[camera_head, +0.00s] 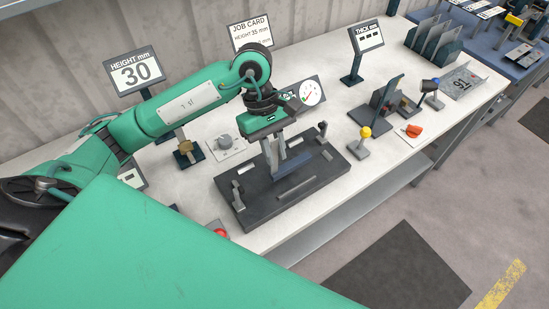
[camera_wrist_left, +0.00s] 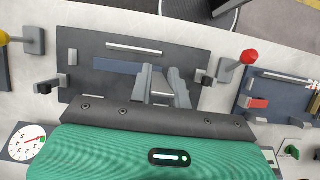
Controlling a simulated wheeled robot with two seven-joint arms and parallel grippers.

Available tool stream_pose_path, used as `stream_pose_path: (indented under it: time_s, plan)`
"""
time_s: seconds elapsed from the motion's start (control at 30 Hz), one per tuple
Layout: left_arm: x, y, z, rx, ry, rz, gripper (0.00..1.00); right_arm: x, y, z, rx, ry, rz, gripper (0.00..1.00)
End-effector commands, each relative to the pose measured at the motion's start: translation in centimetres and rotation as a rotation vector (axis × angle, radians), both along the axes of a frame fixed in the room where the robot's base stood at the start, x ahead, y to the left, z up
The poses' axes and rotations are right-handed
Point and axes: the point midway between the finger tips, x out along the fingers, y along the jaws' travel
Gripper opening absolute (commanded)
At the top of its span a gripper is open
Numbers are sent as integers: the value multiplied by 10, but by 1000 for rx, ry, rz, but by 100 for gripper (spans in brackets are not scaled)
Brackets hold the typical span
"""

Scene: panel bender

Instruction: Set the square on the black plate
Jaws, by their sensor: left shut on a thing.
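The black plate (camera_head: 325,174) lies on the pale bench, with small posts and light strips on it; it also fills the upper middle of the left wrist view (camera_wrist_left: 90,45). My left gripper (camera_head: 274,172) points down over the plate's middle, shut on the square. The square (camera_head: 297,161) shows as a blue-grey bar reaching right from the fingers; in the left wrist view it reaches left (camera_wrist_left: 117,67). The fingers (camera_wrist_left: 165,90) hide part of it. I cannot tell whether its underside touches the plate. My right gripper is not in view.
A dial gauge (camera_head: 311,92) stands behind the plate. A yellow-knobbed lever (camera_head: 364,136) is to the right, and a red knob (camera_head: 220,232) is at the front left. A "30" height display (camera_head: 135,73) stands at the back left.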

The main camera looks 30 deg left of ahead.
Motion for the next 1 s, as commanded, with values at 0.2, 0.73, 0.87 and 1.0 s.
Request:
stream_pose_path:
  time_s: [0.2,0.73,0.87,1.0]
  plan:
    - [0,0,-13,-1,0,1,0,-1,4,4,4,1,-2,0]
    - [1,0,-49,-1,-2,1,0,-3,7,13,8,4,-2,0]
    - [1,0,-52,-1,-3,1,0,-3,4,9,5,3,-1,0]
    - [0,0,-52,0,-1,0,34,-3,2,9,2,4,0,0]
